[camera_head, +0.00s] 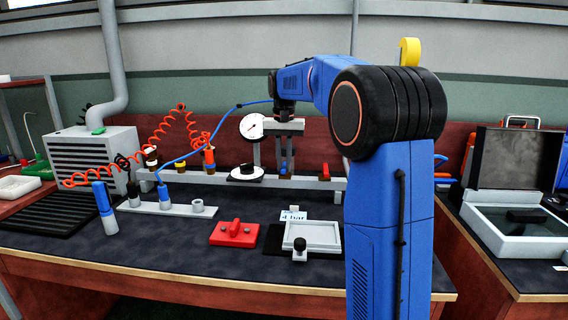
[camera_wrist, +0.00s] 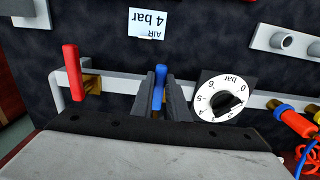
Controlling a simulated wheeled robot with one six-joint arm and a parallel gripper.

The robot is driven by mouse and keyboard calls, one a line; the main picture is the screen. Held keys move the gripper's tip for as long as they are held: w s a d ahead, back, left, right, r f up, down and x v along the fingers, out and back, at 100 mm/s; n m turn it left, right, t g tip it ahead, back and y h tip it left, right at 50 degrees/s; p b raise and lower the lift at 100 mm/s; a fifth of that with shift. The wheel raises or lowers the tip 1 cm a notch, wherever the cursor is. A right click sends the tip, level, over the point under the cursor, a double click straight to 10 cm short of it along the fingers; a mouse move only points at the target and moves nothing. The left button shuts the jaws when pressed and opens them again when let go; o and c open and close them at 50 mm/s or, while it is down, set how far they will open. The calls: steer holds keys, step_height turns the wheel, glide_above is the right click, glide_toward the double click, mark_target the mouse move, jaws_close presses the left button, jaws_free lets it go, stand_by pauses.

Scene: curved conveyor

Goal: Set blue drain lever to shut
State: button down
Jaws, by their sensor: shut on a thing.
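The blue drain lever (camera_wrist: 158,88) sits on the grey pipe manifold, between the two fingers of my gripper (camera_wrist: 160,84) in the wrist view. The fingers are shut on it, one on each side. In the wrist view the lever points across the pipe, much like the red lever (camera_wrist: 71,70) beside it. In the head view my gripper (camera_head: 285,166) reaches down to the manifold (camera_head: 310,183), where the blue lever is mostly hidden by the fingers. The exact angle of the lever's base is hidden.
A dial with a black knob (camera_wrist: 225,98) stands close beside my gripper. The red lever (camera_head: 325,172) is on the other side. A white upright gauge (camera_head: 250,127) rises behind. A "4 bar" card (camera_head: 293,215), red block (camera_head: 235,233) and grey tray (camera_head: 312,236) lie in front.

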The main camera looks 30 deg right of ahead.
mark_target(284, 167)
steer(key=c, duration=1.7)
jaws_free()
steer(key=shift+r, duration=0.1)
step_height(284, 167, up, 17)
steer(key=shift+r, duration=0.15)
